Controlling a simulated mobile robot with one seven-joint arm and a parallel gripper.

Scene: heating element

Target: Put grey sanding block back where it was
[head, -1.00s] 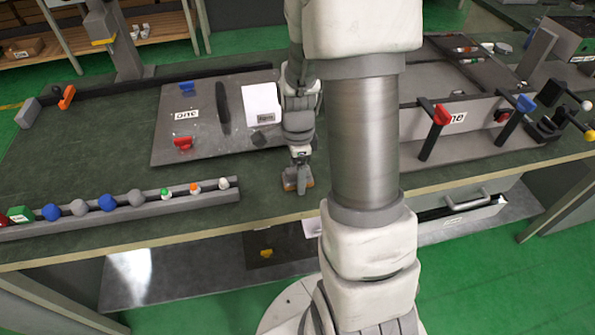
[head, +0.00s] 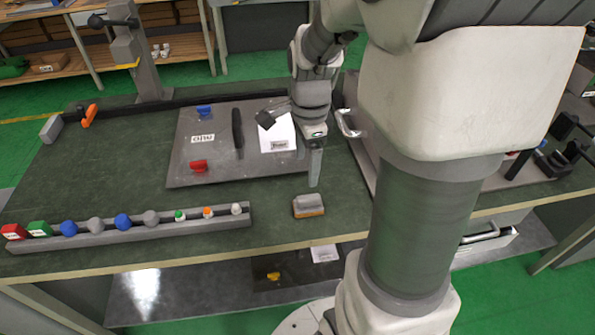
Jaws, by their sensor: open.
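The grey sanding block (head: 308,203), grey on top with an orange-brown lower layer, lies flat on the green bench top near the front edge, right of the long grey rack. My gripper (head: 315,182) points down just above and behind the block, apart from it. It is open and holds nothing. I see its fingers nearly edge-on, so the gap between them is hidden.
A grey plate (head: 210,170) with red and blue clips, labels and a dark bar lies behind. The rack (head: 130,235) holds several coloured knobs along the front left. An open drawer (head: 488,242) sits below at right. Bench top around the block is clear.

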